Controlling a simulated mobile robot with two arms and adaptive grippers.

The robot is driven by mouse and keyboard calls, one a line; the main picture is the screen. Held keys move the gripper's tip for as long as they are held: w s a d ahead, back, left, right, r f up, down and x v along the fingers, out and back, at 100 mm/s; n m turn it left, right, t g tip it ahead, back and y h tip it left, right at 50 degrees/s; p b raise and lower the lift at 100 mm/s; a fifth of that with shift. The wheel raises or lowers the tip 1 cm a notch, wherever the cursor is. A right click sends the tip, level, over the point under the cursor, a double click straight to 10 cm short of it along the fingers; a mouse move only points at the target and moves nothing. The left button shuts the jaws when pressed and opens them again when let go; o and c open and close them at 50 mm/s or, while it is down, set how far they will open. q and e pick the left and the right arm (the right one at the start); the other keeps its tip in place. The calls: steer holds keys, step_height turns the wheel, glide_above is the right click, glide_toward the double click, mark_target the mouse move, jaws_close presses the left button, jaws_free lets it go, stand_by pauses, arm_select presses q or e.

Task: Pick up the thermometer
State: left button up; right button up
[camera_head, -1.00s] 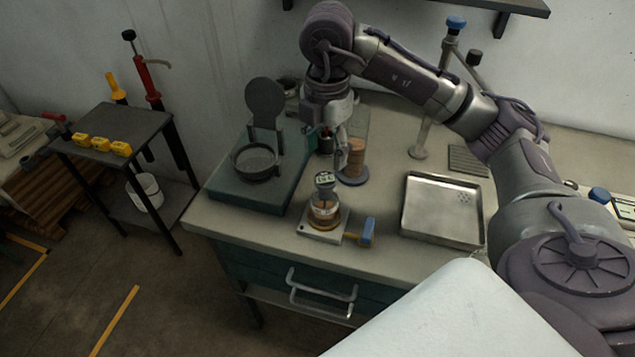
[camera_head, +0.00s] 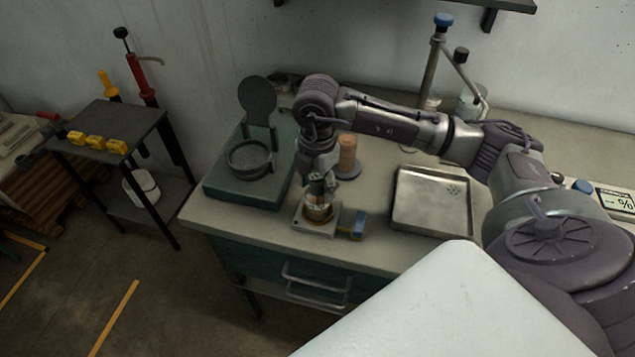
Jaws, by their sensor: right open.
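The thermometer (camera_head: 316,179) appears to be the small upright piece with a pale display head. It stands in a small brass-and-glass vessel (camera_head: 318,212) on a light square base with a blue-ended handle (camera_head: 358,226). My right gripper (camera_head: 320,175) is open and points down right over the vessel, with its fingers at the thermometer's head. The fingers partly hide the head, and I cannot tell whether they touch it. My left gripper is out of view.
A metal tray (camera_head: 432,228) lies to the right on the bench. A dark-green unit with a round dish and raised lid (camera_head: 258,103) stands to the left. A stack of brown discs (camera_head: 347,152) stands close behind my gripper. The bench's front edge is near.

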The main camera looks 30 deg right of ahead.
steer(key=c, duration=1.1)
jaws_close()
steer(key=shift+r, duration=0.15)
